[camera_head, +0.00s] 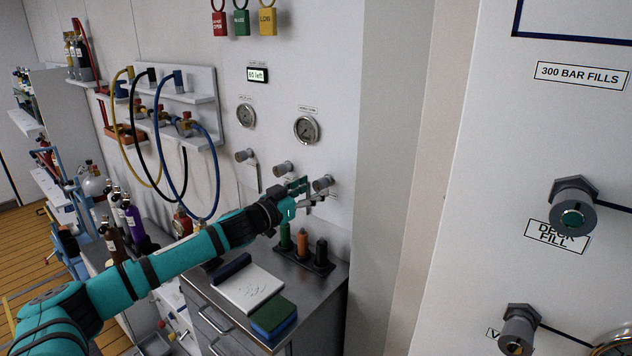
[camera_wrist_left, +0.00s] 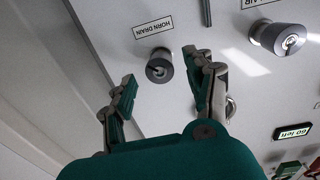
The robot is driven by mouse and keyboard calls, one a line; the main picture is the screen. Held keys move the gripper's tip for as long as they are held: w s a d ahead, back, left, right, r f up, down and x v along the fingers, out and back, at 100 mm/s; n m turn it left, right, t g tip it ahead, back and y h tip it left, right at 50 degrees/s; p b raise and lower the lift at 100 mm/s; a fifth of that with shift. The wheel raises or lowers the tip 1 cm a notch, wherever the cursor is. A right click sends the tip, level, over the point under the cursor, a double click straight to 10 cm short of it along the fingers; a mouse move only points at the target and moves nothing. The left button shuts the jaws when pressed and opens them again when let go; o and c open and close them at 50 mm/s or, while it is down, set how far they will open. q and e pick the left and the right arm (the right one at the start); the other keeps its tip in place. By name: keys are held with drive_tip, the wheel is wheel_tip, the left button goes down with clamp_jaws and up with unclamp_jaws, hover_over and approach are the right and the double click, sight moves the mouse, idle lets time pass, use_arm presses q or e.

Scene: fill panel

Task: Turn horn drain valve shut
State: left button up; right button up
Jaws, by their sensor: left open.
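The horn drain valve is a round grey knob on the white wall panel, rightmost of a row of three in the head view (camera_head: 323,183). In the left wrist view the valve (camera_wrist_left: 159,68) shows end-on beside its "HORN DRAIN" label (camera_wrist_left: 153,25). My left gripper (camera_head: 307,193) is open, its fingers pointing at the panel near the valve. In the left wrist view the left gripper (camera_wrist_left: 162,82) has one finger on each side of the valve. Gaps show between the fingers and the knob; contact is not visible. My right gripper is not in view.
A second knob (camera_head: 283,168) and a third knob (camera_head: 245,155) sit left along the panel. Two gauges (camera_head: 307,129) are above. Hoses (camera_head: 165,150) hang at left.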

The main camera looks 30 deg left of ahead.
use_arm(q)
drive_tip(key=shift+w+d+p, duration=0.15)
drive_tip(key=shift+w+p, duration=0.15)
drive_tip(key=shift+w, duration=0.8)
drive_tip(key=shift+c, duration=0.4)
clamp_jaws()
